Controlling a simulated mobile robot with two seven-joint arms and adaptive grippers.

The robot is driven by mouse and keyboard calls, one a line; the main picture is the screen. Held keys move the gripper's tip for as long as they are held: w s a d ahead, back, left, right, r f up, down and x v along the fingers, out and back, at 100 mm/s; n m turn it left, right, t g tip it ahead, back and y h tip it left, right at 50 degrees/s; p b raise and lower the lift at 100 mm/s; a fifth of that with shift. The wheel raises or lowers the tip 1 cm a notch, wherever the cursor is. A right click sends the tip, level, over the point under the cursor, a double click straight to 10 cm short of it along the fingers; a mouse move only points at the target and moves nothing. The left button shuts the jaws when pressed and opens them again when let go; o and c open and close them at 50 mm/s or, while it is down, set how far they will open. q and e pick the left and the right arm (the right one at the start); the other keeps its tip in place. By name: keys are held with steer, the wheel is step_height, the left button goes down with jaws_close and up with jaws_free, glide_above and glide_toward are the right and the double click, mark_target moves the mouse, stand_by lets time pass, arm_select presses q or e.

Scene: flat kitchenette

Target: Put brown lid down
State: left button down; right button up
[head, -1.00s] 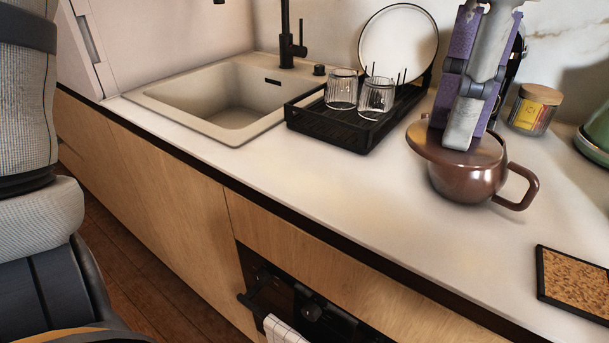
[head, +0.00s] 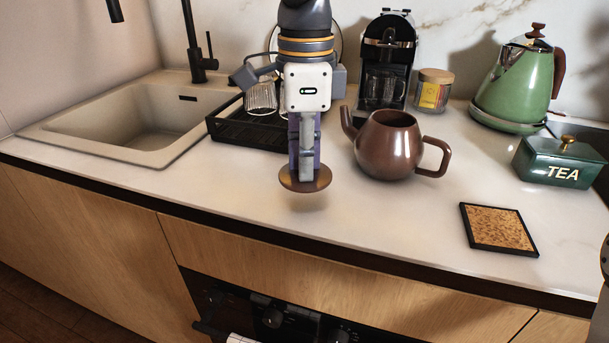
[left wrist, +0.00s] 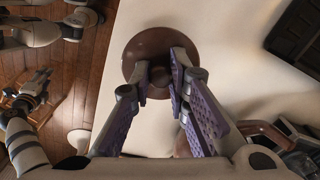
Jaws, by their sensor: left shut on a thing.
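The brown lid (head: 306,181) is a round disc held level by my left gripper (head: 305,172), just above the white counter, with a shadow beneath it. In the left wrist view the lid (left wrist: 147,47) lies beyond the purple-padded fingers of my left gripper (left wrist: 163,82), which are shut on its small knob. The brown teapot (head: 388,146) stands on the counter to the right of the lid, apart from it, with its top bare, spout to the left and handle to the right. My right gripper cannot be made out in the head view.
A black dish rack (head: 230,126) with glasses stands behind the gripper, beside the sink (head: 120,122). A framed cork trivet (head: 498,229), a green TEA box (head: 556,163), a green kettle (head: 514,82) and a coffee machine (head: 388,60) are to the right. The counter around the lid is clear.

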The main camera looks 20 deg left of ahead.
arm_select(q)
steer(key=f, duration=0.4)
steer(key=shift+w+a, duration=0.2)
steer(key=shift+w, duration=0.1)
steer(key=shift+r, duration=0.1)
steer(key=c, duration=1.5)
jaws_free()
steer(key=shift+f, duration=0.2)
steer(key=shift+c, duration=0.2)
steer(key=shift+r, duration=0.1)
step_height(320, 180, up, 12)
steer(key=shift+r, duration=0.1)
